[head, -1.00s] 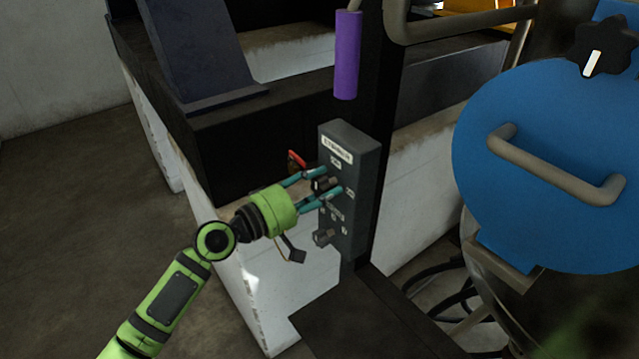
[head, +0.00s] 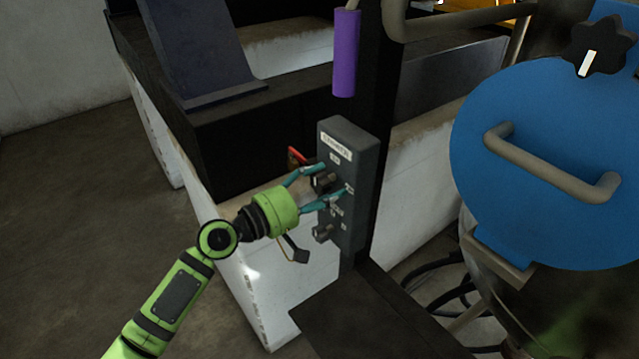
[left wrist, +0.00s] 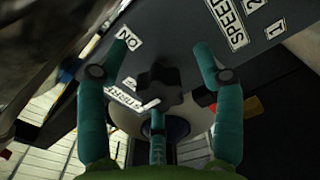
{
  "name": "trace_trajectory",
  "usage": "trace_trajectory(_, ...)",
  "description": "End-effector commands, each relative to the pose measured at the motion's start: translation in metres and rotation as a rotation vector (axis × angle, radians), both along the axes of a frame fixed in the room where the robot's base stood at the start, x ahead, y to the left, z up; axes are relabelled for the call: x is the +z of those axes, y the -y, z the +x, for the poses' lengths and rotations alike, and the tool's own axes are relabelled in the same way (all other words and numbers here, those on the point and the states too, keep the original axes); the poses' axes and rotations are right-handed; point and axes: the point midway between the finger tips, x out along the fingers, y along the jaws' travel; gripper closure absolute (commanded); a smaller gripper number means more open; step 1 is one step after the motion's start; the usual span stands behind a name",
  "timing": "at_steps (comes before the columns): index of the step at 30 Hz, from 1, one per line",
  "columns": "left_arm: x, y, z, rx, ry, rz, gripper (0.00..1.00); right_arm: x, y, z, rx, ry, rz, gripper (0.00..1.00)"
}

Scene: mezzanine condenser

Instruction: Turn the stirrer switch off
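The grey switch box (head: 363,215) stands upright on a dark post and carries an upper and a lower dark knob. The upper knob (head: 321,183) is the stirrer switch; in the left wrist view this lobed black knob (left wrist: 158,84) sits near the printed words ON and STIRRER. Its exact setting is hard to read. My left gripper (head: 332,180) is at the box face, its teal fingers spread on either side of the upper knob. In the left wrist view the fingers (left wrist: 163,60) show gaps to the knob. My right gripper is out of view.
The lower knob (head: 323,233) sits below, by the speed markings. A red lever (head: 297,156) is behind the box at left. A purple cylinder (head: 345,53) hangs above. A blue lid with a handle (head: 550,165) is at right. Open floor lies at left.

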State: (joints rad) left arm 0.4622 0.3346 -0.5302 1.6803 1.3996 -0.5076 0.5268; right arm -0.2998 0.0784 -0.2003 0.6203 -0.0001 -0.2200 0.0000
Motion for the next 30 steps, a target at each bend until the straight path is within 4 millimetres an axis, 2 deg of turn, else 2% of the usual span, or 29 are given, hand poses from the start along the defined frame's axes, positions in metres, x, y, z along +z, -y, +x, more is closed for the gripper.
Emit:
trace_trajectory(7, 0.004, -0.003, 0.001, 0.006, 0.009, -0.002, 0.33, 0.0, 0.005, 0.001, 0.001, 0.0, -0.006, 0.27)
trace_trajectory(10, 0.004, -0.01, -0.003, 0.008, 0.008, -0.001, 0.33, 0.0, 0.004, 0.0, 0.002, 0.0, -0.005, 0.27)
trace_trajectory(24, 0.002, -0.082, -0.058, 0.005, 0.003, 0.001, 0.33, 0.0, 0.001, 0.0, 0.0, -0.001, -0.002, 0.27)
trace_trajectory(30, 0.003, -0.096, -0.069, 0.002, 0.005, 0.0, 0.33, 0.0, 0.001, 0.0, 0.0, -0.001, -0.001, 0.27)
